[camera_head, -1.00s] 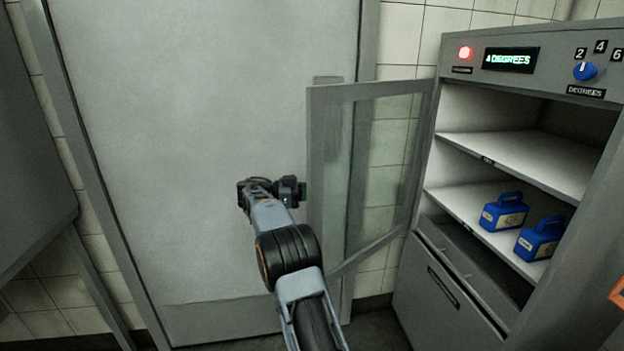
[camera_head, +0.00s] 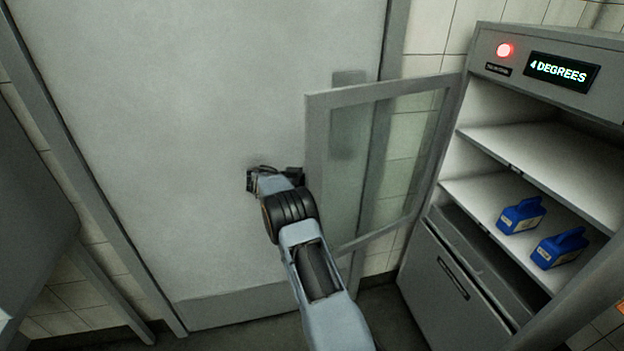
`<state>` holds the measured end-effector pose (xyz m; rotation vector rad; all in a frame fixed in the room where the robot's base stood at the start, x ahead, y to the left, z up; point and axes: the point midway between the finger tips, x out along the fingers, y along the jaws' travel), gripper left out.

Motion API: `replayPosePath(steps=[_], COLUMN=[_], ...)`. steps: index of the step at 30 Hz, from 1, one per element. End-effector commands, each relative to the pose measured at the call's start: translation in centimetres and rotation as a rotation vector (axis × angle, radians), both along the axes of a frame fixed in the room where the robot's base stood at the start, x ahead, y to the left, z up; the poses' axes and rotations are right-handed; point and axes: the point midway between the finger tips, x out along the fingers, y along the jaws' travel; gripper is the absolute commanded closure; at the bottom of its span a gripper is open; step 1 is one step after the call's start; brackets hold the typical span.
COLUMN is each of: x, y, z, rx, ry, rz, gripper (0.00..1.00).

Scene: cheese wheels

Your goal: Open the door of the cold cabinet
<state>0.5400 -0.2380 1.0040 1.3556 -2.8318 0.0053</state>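The cold cabinet (camera_head: 489,85) stands at the right, with a red lamp and a display reading 4 DEGREES. Its glass door (camera_head: 318,150) has a grey frame and stands wide open, swung out to the left on the hinge side at the cabinet's left front edge. My gripper (camera_head: 276,176) is just left of the door's free edge, in front of a large grey door panel. Its fingers are small and partly hidden by my wrist, so I cannot see whether they are open or whether they touch the door frame.
Two blue containers (camera_head: 521,215) (camera_head: 560,247) sit on a cabinet shelf; the shelf above is empty. A drawer front (camera_head: 450,285) is below. A large grey door (camera_head: 190,130) fills the wall behind my arm. A grey unit (camera_head: 35,190) stands at the left edge.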

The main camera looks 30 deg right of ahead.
Motion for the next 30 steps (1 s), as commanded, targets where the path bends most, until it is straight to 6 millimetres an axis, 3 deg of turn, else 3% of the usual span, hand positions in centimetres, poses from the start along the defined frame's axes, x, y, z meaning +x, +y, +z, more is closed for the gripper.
replayPosePath(steps=[9,10,17,26,30], x=[0.1,0.1,0.3,0.3,0.3], y=[0.0,0.0,0.6,0.7,0.8], z=[0.1,0.1,0.1,0.3,1.6], rx=[0.000,0.000,0.000,0.000,0.000], ry=[0.000,0.000,-0.001,-0.001,-0.001], rz=[0.006,0.007,0.017,0.018,0.019], gripper=[1.00,0.87,0.65,0.64,0.64])
